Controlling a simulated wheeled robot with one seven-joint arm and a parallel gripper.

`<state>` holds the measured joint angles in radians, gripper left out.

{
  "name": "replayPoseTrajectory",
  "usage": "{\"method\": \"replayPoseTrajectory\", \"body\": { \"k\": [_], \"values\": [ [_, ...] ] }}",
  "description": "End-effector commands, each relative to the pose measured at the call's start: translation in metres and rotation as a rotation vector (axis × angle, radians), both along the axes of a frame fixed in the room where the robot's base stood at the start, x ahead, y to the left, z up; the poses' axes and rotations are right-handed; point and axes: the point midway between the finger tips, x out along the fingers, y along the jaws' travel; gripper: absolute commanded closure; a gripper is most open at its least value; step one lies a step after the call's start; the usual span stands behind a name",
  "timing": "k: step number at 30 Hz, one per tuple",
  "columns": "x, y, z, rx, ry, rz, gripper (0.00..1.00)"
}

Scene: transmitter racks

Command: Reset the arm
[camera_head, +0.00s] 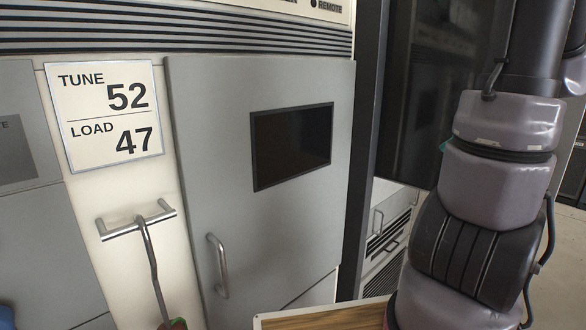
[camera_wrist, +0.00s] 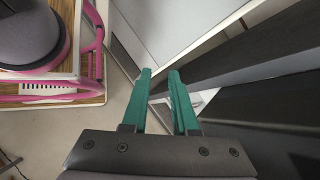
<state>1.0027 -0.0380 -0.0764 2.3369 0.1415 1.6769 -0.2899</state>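My gripper (camera_wrist: 160,84) shows in the wrist view with two green fingers pointing away from the camera. A gap shows between the fingers, and nothing is held in it. The fingers hang over the floor beside the pale cabinet front. My grey and black arm stands upright at the right of the head view, in front of a dark cabinet edge. The gripper itself is not clearly seen in the head view.
A grey cabinet door (camera_head: 215,130) with a dark window (camera_head: 291,145) and a metal handle (camera_head: 217,265) is shut. A sign (camera_head: 105,115) reads TUNE 52, LOAD 47. A hooked rod (camera_head: 153,270) hangs from a rail (camera_head: 137,220). Bare floor (camera_wrist: 70,135) shows at left in the wrist view.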

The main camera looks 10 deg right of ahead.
Motion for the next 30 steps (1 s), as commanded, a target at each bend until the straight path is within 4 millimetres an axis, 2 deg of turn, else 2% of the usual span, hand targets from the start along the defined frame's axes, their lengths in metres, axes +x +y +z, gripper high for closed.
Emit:
{"method": "replayPoseTrajectory", "body": {
  "k": [1, 6, 11, 18, 24, 30],
  "values": [
    [0.005, 0.021, 0.004, -0.084, -0.01, 0.093, 0.73],
    [0.014, 0.07, 0.014, -0.359, -0.081, 0.346, 0.73],
    [0.018, 0.112, 0.03, -0.605, -0.217, 0.556, 0.73],
    [0.017, 0.167, 0.063, -0.895, -0.512, 0.776, 0.73],
    [0.013, 0.191, 0.082, -1.001, -0.677, 0.845, 0.73],
    [0.013, 0.195, 0.085, -1.016, -0.706, 0.853, 0.73]
  ]
}}
